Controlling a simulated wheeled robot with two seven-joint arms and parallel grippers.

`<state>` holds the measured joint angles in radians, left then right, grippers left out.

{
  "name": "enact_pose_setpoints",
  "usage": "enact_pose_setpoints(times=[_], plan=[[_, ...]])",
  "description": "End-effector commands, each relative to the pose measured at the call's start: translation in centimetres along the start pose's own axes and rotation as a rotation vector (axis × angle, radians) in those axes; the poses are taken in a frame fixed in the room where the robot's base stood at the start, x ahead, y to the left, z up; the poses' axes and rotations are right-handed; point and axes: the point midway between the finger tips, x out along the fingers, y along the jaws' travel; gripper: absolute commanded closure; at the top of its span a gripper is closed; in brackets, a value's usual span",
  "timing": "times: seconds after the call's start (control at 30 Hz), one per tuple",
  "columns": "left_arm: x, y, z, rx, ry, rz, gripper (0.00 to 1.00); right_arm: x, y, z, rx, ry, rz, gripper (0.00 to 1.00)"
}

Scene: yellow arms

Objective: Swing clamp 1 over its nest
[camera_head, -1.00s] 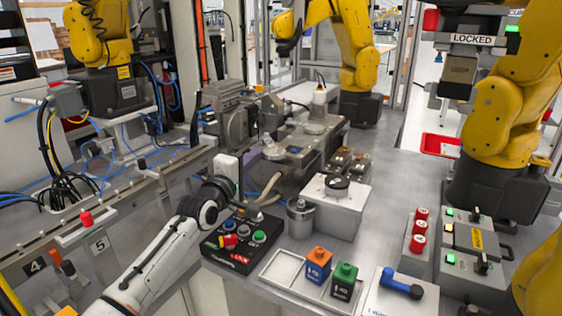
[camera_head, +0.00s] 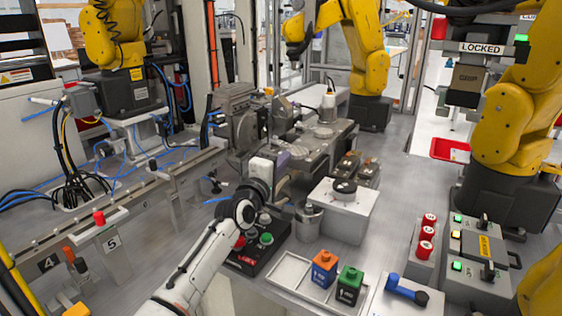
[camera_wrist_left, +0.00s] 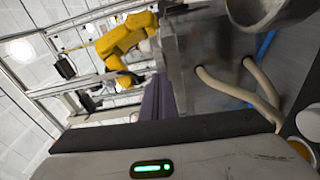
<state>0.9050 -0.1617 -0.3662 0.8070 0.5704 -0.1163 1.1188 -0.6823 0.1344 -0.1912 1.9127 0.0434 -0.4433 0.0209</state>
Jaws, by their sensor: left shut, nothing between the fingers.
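My left gripper (camera_head: 281,198) is in front of the grey fixture (camera_head: 335,137), low beside its near edge; its fingers are small in the head view and appear shut and empty. A purple part (camera_head: 299,152) stands on the fixture just beyond my wrist; it also shows as a purple bar in the left wrist view (camera_wrist_left: 158,97). I cannot read any number marking clamp 1. Round metal seats (camera_head: 323,131) on the fixture may be nests, but which belongs to clamp 1 cannot be told. My right gripper is not in view.
A black button box (camera_head: 262,250) lies under my left wrist. A metal canister (camera_head: 307,221) and a white box with a dark knob (camera_head: 343,207) stand close to the right. Pale hoses (camera_wrist_left: 235,90) run near the gripper in the wrist view.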

Motion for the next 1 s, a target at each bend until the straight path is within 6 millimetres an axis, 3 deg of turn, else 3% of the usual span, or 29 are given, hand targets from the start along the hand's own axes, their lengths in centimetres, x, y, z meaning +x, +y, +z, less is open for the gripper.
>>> enact_pose_setpoints(times=[0.53,1.0], plan=[[-0.8,0.1,0.1,-0.005,-0.002,0.000,1.00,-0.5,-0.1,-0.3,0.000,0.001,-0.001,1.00],[-7.4,0.0,0.0,-0.001,0.001,0.000,1.00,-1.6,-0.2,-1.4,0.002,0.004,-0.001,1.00]])
